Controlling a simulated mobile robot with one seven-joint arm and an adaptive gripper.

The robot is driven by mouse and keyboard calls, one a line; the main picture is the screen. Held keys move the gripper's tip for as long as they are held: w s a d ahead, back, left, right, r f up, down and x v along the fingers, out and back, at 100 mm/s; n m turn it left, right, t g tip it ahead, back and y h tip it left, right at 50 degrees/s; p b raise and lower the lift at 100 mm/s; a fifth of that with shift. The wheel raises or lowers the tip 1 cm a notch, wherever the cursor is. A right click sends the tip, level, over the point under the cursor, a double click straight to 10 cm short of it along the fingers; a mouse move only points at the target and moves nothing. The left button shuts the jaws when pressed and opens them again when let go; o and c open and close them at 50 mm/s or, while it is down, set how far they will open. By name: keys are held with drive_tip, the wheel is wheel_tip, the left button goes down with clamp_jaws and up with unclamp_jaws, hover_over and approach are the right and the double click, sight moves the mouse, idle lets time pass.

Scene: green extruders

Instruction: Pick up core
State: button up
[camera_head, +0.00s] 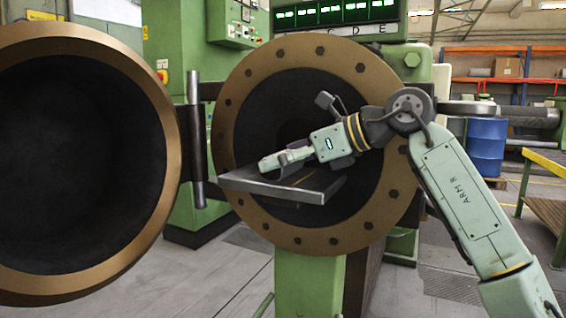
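My gripper (272,165) is low over a flat dark tray (262,184) that juts out of the round opening of a green machine (320,145). The gripper points left and slightly down, with its fingers near or at the tray's surface. The fingers overlap in this view, so their opening does not show clearly. I cannot make out a separate core; it may be hidden by the gripper or inside the dark opening.
A big round hatch door (163,130) with a bronze rim stands swung open at the left, on a hinge post (194,140). A blue barrel (486,147) and a yellow rail (545,163) stand at the right. Floor is free in front left.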

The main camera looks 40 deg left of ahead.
drive_tip(key=shift+c, duration=0.5)
drive_tip(key=c, duration=1.2)
drive_tip(key=shift+r, duration=0.1)
drive_tip(key=shift+r, duration=0.4)
drive_tip(key=shift+s+d+r+b, duration=0.1)
drive_tip(key=shift+d+r+b, duration=0.1)
drive_tip(key=shift+r, duration=0.45)
drive_tip(key=shift+s+d+r+b, duration=0.1)
drive_tip(key=shift+d+r+b, duration=0.05)
drive_tip(key=shift+r, duration=0.45)
drive_tip(key=s+d+b, duration=0.1)
drive_tip(key=s+d, duration=0.2)
drive_tip(key=d, duration=0.1)
drive_tip(key=s+d+r+b, duration=0.1)
drive_tip(key=s+d, duration=0.2)
drive_tip(key=s+d+b, duration=0.1)
drive_tip(key=s+d, duration=0.2)
drive_tip(key=d, duration=0.1)
drive_tip(key=shift+s+d+r, duration=0.3)
drive_tip(key=shift+s+d, duration=0.05)
